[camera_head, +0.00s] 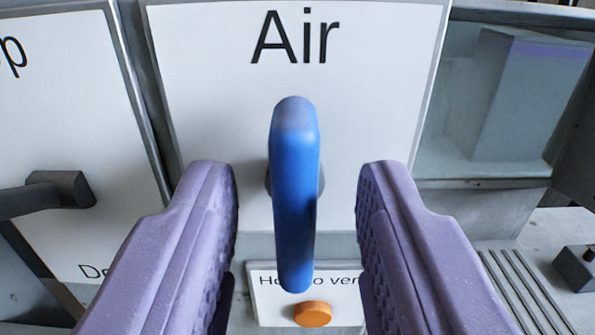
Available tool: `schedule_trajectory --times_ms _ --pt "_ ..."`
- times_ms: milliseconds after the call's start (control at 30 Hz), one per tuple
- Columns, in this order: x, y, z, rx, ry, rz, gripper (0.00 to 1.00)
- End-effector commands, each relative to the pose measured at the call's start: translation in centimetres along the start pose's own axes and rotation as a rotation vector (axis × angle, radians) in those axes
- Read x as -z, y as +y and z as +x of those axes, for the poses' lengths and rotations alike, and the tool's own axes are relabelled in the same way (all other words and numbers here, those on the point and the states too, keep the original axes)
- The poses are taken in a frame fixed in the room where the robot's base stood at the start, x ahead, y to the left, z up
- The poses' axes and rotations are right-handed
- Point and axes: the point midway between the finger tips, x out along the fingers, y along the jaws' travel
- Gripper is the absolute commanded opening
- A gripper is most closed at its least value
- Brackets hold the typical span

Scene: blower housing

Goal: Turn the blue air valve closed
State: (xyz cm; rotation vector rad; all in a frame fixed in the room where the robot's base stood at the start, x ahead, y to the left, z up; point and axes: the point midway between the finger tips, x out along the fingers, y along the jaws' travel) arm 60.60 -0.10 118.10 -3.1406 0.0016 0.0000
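The blue air valve handle (295,190) stands out from a white panel marked "Air" (385,60) in the middle of the view. The handle is long and runs upright in the picture, with a dark round hub partly hidden behind it. My gripper (298,185) is open, with one purple finger to the left of the handle and one to the right. A gap shows between the handle and each finger, so neither touches it. The inner finger pads are textured.
A black lever (50,192) sticks out of another white panel at the left. Below the valve, an orange button (312,314) sits on a small white label plate (268,312), partly hidden by my fingers. A grey box (525,95) is at the upper right, and a dark block (578,268) at the right edge.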

Motion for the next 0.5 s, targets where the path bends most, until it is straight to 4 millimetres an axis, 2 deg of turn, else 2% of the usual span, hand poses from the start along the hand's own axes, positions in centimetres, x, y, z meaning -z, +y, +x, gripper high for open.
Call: schedule_trajectory --times_ms 167,367,500 --pt "0.03 -0.02 0.02 0.000 0.000 -0.001 0.39" --pt "0.03 -0.02 0.01 0.000 0.000 -0.001 0.00" --pt "0.02 -0.02 0.00 0.000 0.000 0.000 0.00"
